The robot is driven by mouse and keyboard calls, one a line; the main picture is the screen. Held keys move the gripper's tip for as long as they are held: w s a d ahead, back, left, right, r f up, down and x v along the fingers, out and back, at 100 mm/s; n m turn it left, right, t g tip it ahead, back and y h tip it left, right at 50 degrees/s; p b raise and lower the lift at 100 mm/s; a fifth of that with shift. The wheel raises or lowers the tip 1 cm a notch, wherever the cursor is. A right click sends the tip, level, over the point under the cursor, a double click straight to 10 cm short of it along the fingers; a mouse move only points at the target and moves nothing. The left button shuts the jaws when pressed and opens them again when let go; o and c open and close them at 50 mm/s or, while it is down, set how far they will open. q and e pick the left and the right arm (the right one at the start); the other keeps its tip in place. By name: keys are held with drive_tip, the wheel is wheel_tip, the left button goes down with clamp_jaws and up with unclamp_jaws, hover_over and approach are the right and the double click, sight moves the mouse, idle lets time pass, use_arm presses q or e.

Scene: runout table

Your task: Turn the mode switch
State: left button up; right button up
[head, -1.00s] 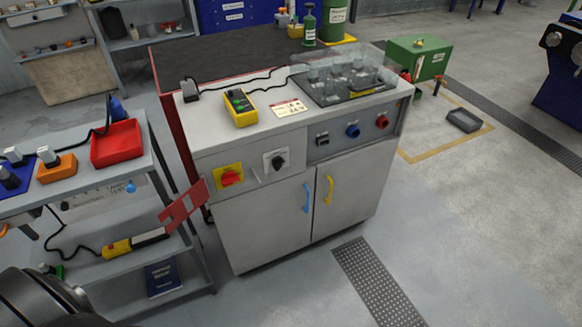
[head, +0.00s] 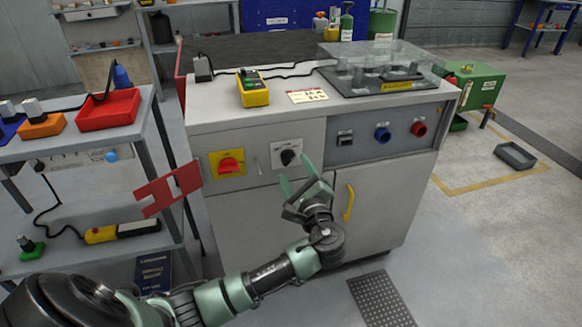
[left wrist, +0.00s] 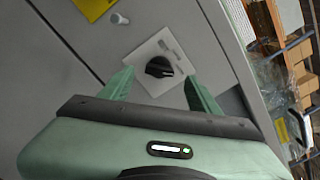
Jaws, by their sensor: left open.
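The mode switch (head: 288,157) is a black knob on a pale square plate on the cabinet's front. It also shows in the left wrist view (left wrist: 159,67), between my open fingers in the picture. My left gripper (head: 297,172) is open and empty, with its green fingers pointing up toward the panel just below the switch. In the left wrist view the left gripper (left wrist: 158,85) shows a finger on each side of the knob. I cannot tell how far the tips are from the panel. My right gripper is not in view.
A red rotary switch on a yellow plate (head: 228,164) sits left of the mode switch. A red bracket (head: 168,190) juts out beside the cabinet's left edge. Blue (head: 382,134) and red (head: 419,129) knobs sit to the right. A yellow door handle (head: 348,203) is lower right.

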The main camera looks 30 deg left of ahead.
sight(290, 162)
use_arm(q)
drive_tip(key=shift+x, duration=2.05)
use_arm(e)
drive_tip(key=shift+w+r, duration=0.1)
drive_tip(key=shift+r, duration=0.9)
use_arm(q)
drive_tip(key=shift+f, duration=0.1)
clamp_jaws()
